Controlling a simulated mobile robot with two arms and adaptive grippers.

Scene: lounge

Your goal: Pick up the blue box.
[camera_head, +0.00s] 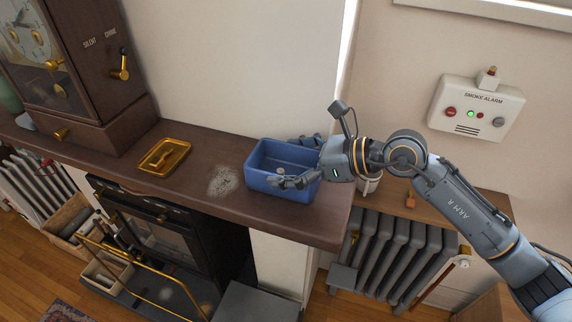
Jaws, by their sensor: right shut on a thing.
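The blue box (264,183) is an open-topped bin near the right end of the brown mantel shelf (215,210). A small light thing shows inside it. My right gripper (297,160) reaches in from the right and is shut on the box, with one finger at its front side and the other at its back. The box looks level; whether its underside touches the shelf is hard to tell. My left gripper is not in view.
A gold tray (142,165) and a pale dusty patch (222,181) lie left of the box. A dark wooden clock (85,60) stands farther left. Below are a stove (160,235) and a grey radiator (385,262). A smoke alarm (472,106) hangs on the right wall.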

